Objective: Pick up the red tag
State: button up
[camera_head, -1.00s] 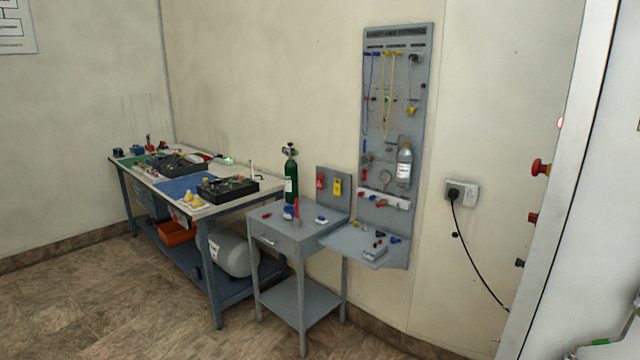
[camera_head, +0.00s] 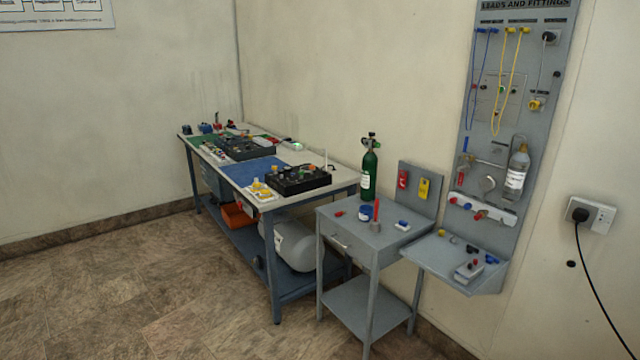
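A red tag (camera_head: 402,180) hangs on the small upright grey panel (camera_head: 414,203) at the back of the small grey side table (camera_head: 350,240). A yellow tag (camera_head: 424,188) hangs just to its right on the same panel. Both tags are small in this view. My gripper is not in view, so its state and its place relative to the red tag are not shown.
A green cylinder (camera_head: 370,176), a blue and white item (camera_head: 365,212) and a red upright item (camera_head: 376,211) stand on the side table. A grey shelf (camera_head: 440,258) adjoins it at right. A long workbench (camera_head: 335,184) stands left. The floor (camera_head: 140,270) at front left is clear.

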aim_at(402, 179)
jog(key=i+j+u, duration=0.1)
jog(key=i+u, duration=0.35)
jog(key=i, duration=1.55)
jog(key=i+z, duration=0.2)
jog(key=i, duration=0.3)
jog(key=i+j+z, duration=0.2)
jog(key=i, duration=0.35)
jog(key=i+j+z, duration=0.2)
jog(key=i, duration=0.3)
